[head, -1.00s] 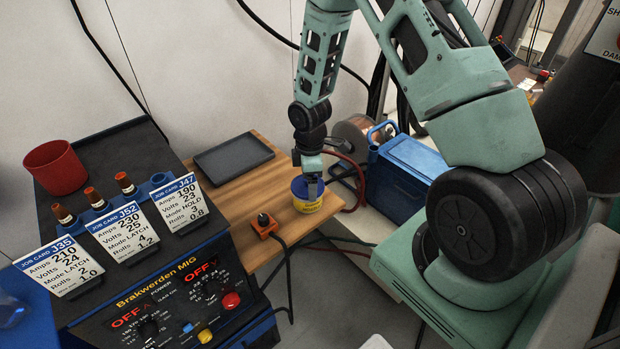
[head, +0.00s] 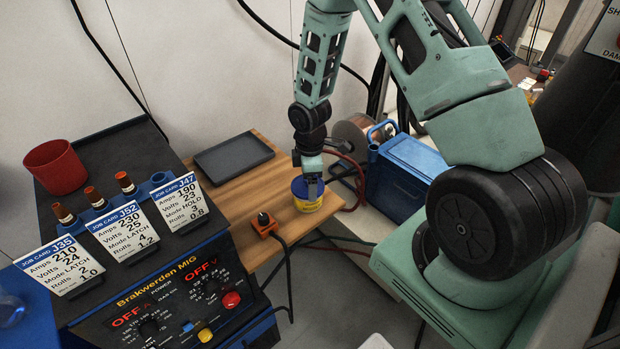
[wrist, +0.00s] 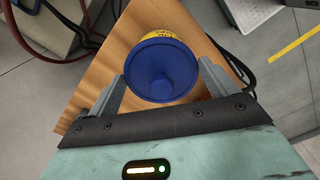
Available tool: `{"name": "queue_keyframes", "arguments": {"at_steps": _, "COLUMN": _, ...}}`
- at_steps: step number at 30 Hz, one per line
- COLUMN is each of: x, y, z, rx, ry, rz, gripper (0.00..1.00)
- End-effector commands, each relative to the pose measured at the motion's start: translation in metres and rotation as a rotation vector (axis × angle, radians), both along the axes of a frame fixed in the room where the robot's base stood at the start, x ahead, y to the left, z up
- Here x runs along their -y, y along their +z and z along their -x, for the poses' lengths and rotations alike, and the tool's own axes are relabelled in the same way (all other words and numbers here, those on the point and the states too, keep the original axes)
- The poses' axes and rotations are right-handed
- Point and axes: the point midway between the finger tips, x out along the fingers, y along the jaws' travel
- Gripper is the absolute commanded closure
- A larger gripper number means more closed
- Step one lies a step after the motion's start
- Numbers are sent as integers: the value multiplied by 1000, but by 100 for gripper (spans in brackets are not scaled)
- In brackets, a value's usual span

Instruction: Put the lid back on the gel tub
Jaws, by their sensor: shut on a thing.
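The gel tub (head: 308,205) is yellow with a printed label and stands on the wooden bench, near its right edge. The blue lid (wrist: 161,71) sits on top of the tub, and in the wrist view it covers the tub's mouth. I cannot tell whether it is fully seated. My gripper (head: 312,184) points down over the tub. In the wrist view its two fingers (wrist: 160,85) are on either side of the lid, and it is shut on the lid. The fingers partly hide the lid in the head view.
A dark tray (head: 233,158) lies on the wooden bench (head: 232,198) behind and left. An orange block (head: 265,225) with a black cable stands in front of the tub. The welder (head: 190,310) with job cards is left; a blue case (head: 402,178) stands right.

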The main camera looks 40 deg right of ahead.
Motion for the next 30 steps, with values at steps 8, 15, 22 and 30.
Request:
{"name": "queue_keyframes", "arguments": {"at_steps": 8, "x": 0, "y": 0, "z": 0, "rx": 0, "ry": 0, "rz": 0, "gripper": 36}}
{"name": "queue_keyframes", "arguments": {"at_steps": 15, "x": 0, "y": 0, "z": 0, "rx": 0, "ry": 0, "rz": 0, "gripper": 0}}
{"name": "queue_keyframes", "arguments": {"at_steps": 22, "x": 0, "y": 0, "z": 0, "rx": 0, "ry": 0, "rz": 0, "gripper": 0}}
{"name": "queue_keyframes", "arguments": {"at_steps": 30, "x": 0, "y": 12, "z": 0, "rx": 0, "ry": 0, "rz": 0, "gripper": 0}}
